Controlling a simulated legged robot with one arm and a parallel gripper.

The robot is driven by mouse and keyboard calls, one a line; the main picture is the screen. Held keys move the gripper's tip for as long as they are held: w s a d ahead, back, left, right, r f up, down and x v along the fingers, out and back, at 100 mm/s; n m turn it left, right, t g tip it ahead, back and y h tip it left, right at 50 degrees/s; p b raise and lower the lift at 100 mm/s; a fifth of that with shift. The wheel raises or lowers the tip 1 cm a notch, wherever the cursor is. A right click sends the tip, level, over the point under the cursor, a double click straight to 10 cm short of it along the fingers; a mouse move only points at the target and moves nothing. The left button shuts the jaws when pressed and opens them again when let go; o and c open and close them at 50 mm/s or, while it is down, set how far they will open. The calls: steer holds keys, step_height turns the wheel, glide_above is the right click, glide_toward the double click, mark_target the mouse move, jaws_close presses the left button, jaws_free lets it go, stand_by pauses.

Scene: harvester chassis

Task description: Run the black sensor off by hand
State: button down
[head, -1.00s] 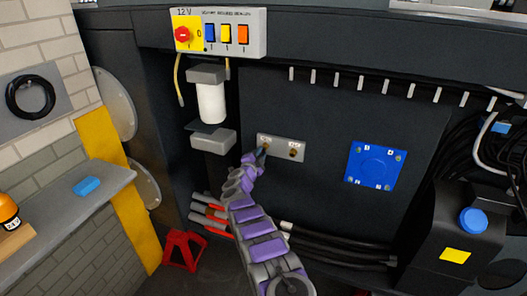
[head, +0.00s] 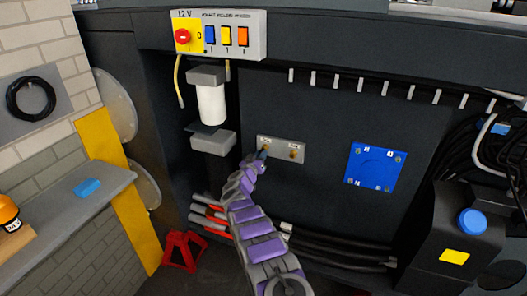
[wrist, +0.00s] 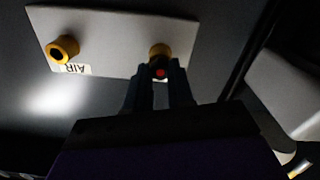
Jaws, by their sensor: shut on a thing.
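A pale plate (head: 281,149) with two brass-yellow fittings is fixed on the dark chassis panel. It also shows in the wrist view (wrist: 110,35), upside down, with an AIR label beside one fitting (wrist: 62,49). My gripper (head: 262,155) is at the plate's left fitting in the head view. In the wrist view my gripper (wrist: 161,78) is shut on a small dark piece with a red end, the black sensor (wrist: 160,72), in line with the other yellow fitting (wrist: 160,50). The fingers hide most of the sensor. I cannot tell how far it sits in the fitting.
A blue square plate (head: 376,167) is to the right. A white cylinder filter (head: 211,103) hangs to the left, under the 12 V switch box (head: 217,34). Red-ended cables (head: 212,216) run below. A grey shelf (head: 60,215) stands at far left.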

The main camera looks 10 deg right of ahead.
steer(key=n, duration=0.7)
steer(key=shift+s+f+n, duration=0.1)
steer(key=shift+f+n, duration=0.15)
steer(key=shift+n, duration=0.15)
steer(key=c, duration=1.4)
jaws_free()
steer(key=o, duration=0.3)
steer(key=shift+s+r, duration=0.1)
steer(key=shift+r, duration=0.05)
steer(key=shift+o, duration=1)
steer(key=shift+c, duration=0.4)
steer(key=shift+r, duration=0.1)
steer(key=shift+c, duration=0.7)
